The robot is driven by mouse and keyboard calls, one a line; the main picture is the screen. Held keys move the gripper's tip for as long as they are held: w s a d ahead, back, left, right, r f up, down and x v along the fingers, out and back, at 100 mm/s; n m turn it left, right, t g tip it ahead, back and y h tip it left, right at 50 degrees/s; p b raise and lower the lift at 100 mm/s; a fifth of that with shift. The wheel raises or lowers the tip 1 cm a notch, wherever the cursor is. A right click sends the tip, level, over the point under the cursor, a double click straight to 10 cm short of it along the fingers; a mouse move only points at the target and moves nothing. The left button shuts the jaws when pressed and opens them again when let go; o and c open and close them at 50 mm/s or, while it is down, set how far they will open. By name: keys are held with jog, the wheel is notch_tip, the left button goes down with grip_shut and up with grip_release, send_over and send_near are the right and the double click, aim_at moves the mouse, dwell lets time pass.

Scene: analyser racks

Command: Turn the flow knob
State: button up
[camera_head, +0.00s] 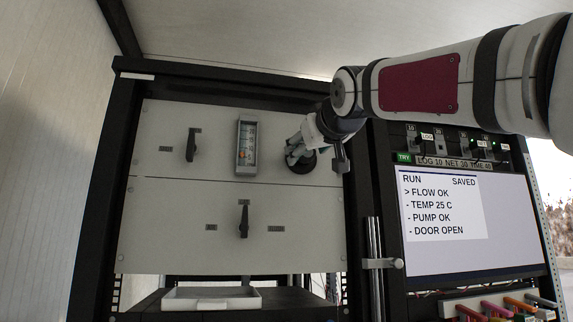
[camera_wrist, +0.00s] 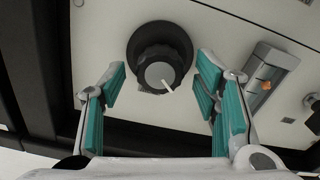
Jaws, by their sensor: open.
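My gripper (camera_wrist: 160,88) is open, with teal-padded fingers apart on the left and right of the knob. I cannot tell whether either pad touches it. In the head view my gripper (camera_head: 300,150) is at the panel's upper right, covering much of the knob (camera_head: 301,162). A flow meter (camera_head: 246,146) with an orange float is left of the knob; it also shows in the wrist view (camera_wrist: 268,80).
A black lever (camera_head: 192,145) is at the panel's upper left, another (camera_head: 243,221) on the lower panel. A screen (camera_head: 465,220) right of the panel reads "FLOW OK" and "DOOR OPEN". A vertical metal handle (camera_head: 375,262) stands between them. A white tray (camera_head: 211,298) lies below.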

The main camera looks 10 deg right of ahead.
jog(key=s, duration=1.2)
dwell(1.0)
jog(key=w+m, duration=0.4)
jog(key=w, duration=0.8)
jog(key=shift+p, duration=0.45)
jog(key=shift+s, duration=0.1)
jog(key=shift+c, duration=0.2)
